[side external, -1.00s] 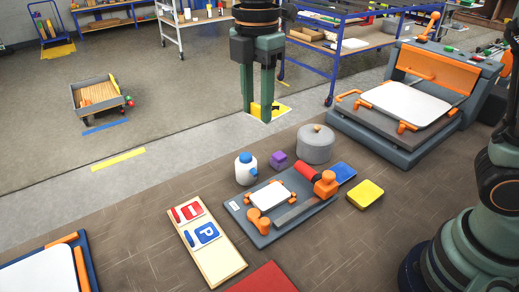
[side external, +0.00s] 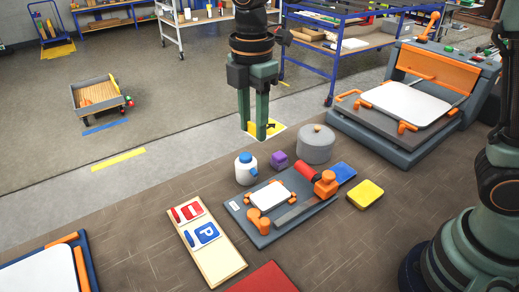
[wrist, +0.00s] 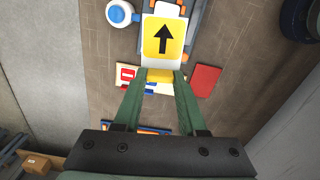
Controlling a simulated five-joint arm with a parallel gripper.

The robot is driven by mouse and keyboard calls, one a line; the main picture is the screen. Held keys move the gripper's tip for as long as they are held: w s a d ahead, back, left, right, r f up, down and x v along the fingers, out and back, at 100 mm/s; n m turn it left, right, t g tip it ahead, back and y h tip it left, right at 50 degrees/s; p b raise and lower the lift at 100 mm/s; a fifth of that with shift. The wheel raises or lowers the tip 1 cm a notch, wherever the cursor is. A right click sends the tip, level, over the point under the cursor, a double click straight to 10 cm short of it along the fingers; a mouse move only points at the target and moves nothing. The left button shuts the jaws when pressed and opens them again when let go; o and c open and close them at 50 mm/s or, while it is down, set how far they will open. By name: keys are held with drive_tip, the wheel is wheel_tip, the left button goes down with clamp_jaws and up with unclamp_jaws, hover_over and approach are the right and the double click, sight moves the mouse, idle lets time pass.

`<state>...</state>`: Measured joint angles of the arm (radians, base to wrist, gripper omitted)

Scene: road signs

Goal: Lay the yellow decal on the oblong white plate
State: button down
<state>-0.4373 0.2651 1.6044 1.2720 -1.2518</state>
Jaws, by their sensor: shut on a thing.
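The yellow decal (side external: 270,128), with a black arrow and a white border, is between my gripper's fingertips (side external: 254,134). In the wrist view the decal (wrist: 163,40) extends beyond the fingertips (wrist: 160,76), which are shut on its near end. It is held up in the air, tilted in the side view. A small white plate (side external: 270,196) lies among orange clamps on a grey board (side external: 258,234). A larger white plate (side external: 406,103) lies in the grey and orange press. Another white plate (side external: 35,272) is cut off at lower left. I cannot tell which is the oblong one.
A white bottle with a blue cap (side external: 246,168), a purple block (side external: 279,160) and a grey lidded pot (side external: 316,145) stand behind the board. A yellow pad (side external: 366,194) is right; a sign panel (side external: 219,264) is left.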

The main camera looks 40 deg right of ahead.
drive_tip(key=m, duration=0.1)
hover_over(256, 203)
wheel_tip(256, 203, down, 12)
drive_tip(key=f, duration=0.1)
drive_tip(key=shift+f, duration=2.8)
drive_tip(key=shift+f, duration=0.2)
unclamp_jaws()
idle(0.3)
wheel_tip(256, 203, up, 7)
idle(0.8)
